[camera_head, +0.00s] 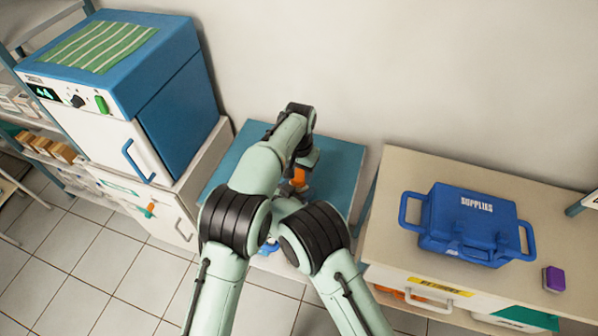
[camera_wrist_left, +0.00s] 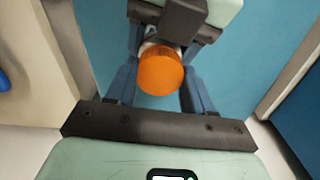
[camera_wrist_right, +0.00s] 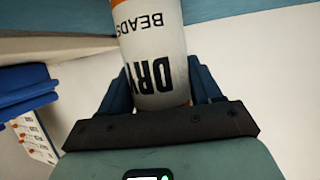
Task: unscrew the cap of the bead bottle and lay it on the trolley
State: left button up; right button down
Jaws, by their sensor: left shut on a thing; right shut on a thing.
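The bead bottle (camera_wrist_right: 155,50) is white with dark "DRY BEADS" lettering and fills the gap between my right gripper's fingers (camera_wrist_right: 160,85) in the right wrist view. My right gripper is shut on its body. The bottle's round orange cap (camera_wrist_left: 160,75) lies between my left gripper's fingers (camera_wrist_left: 160,92), which are shut on it. In the head view the orange cap (camera_head: 299,177) shows below my left gripper (camera_head: 301,164), over the blue top (camera_head: 338,160), which looks like the trolley. My arms hide most of the bottle and right gripper there. I cannot tell whether the cap is loose.
A blue and white cabinet (camera_head: 165,100) with a green striped cloth stands at left. A beige cabinet (camera_head: 400,172) at right carries a blue supplies box (camera_head: 468,222) and a purple block (camera_head: 554,279). The blue top has bare room on both sides of my arms.

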aim_at(299, 175)
pick_arm(q)
jog(key=shift+r, duration=0.1)
dwell(0.3)
jog(key=shift+r, duration=1)
jog(key=shift+r, duration=2)
pick_arm(e)
jog(key=shift+c, duration=0.6)
grip_release()
